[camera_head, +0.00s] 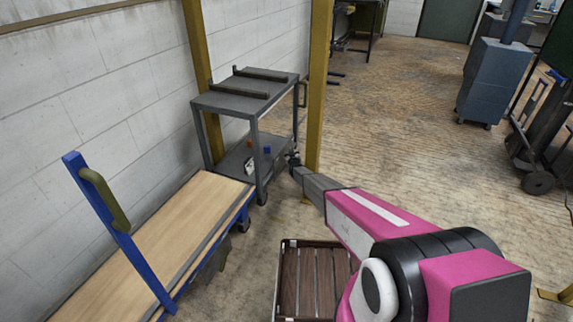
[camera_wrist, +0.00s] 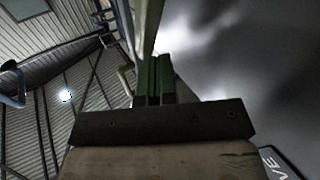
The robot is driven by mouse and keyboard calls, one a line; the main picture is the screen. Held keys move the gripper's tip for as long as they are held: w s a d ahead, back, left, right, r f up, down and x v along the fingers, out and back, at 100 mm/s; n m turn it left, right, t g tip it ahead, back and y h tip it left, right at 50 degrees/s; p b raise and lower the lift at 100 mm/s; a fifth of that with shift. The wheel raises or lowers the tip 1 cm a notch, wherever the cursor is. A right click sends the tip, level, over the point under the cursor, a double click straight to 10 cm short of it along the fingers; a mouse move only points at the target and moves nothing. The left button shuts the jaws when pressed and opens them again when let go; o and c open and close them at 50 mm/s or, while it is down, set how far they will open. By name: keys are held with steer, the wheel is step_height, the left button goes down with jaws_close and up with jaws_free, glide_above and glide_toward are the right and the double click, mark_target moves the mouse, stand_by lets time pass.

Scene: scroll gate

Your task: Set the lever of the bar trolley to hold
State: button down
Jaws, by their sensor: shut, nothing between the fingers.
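A grey two-tier trolley with two dark bars on its top (camera_head: 222,103) stands against the wall in the head view. It looks like the bar trolley. A curved olive handle (camera_head: 304,95) is at its right end. I cannot clearly make out its lever or the lever's setting. My gripper (camera_head: 293,161) is low at the trolley's right front leg, in front of the yellow post; whether it touches anything is unclear. In the wrist view my gripper's dark green fingers (camera_wrist: 154,80) are together with nothing between them.
A blue flatbed trolley with a wooden deck (camera_head: 160,235) stands at the left. A slatted crate (camera_head: 281,275) is on the floor below my arm. A yellow post (camera_head: 317,85) rises close behind the gripper. Floor at right is clear up to a blue-grey cabinet (camera_head: 492,85).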

steer(key=shift+w+d+r, duration=0.3)
steer(key=shift+w+r, duration=0.4)
stand_by(1.7)
steer(key=s+a+f, duration=0.3)
steer(key=s+f, duration=0.6)
steer(key=s, duration=0.1)
steer(key=shift+a, duration=0.3)
stand_by(1.7)
stand_by(0.4)
steer(key=s+f, duration=0.1)
steer(key=s+a+f, duration=0.1)
steer(key=s+f, duration=0.1)
steer(key=shift+s+a+f, duration=0.15)
steer(key=shift+s, duration=0.1)
stand_by(0.5)
